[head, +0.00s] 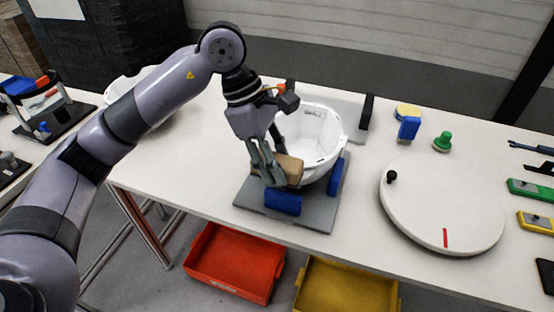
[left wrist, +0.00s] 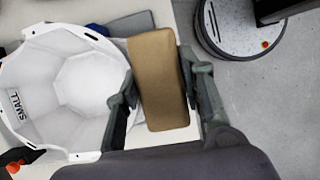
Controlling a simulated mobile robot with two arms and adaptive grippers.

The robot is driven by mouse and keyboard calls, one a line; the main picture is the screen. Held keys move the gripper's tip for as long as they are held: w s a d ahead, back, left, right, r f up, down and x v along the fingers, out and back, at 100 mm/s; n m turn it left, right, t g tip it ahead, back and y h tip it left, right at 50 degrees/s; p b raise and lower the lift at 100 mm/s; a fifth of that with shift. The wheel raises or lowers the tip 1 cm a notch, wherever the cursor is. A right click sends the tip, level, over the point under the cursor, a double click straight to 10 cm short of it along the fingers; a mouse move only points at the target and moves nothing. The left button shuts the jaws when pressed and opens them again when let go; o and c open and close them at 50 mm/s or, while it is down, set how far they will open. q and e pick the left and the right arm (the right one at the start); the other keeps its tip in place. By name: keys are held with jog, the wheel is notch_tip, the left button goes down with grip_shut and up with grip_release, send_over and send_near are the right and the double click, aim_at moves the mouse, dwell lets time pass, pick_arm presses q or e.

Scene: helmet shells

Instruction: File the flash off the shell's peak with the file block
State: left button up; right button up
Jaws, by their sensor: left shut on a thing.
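The white helmet shell (head: 316,138) sits open side up on a grey fixture plate (head: 317,217) with blue blocks. In the left wrist view the shell (left wrist: 85,75) carries a label reading SMALL. My left gripper (head: 274,172) is shut on the tan file block (head: 291,168), at the shell's near left rim. In the left wrist view the file block (left wrist: 158,85) lies between the two fingers, right beside the shell's rim. I cannot tell whether block and rim touch. The peak and any flash on it are not clearly visible. My right gripper is not in view.
A white turntable (head: 440,205) with a black knob and red mark lies to the right. Red (head: 222,276) and yellow (head: 325,291) bins sit below the table's front edge.

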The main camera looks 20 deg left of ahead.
pick_arm(q)
jog(key=shift+f+b, duration=1.1)
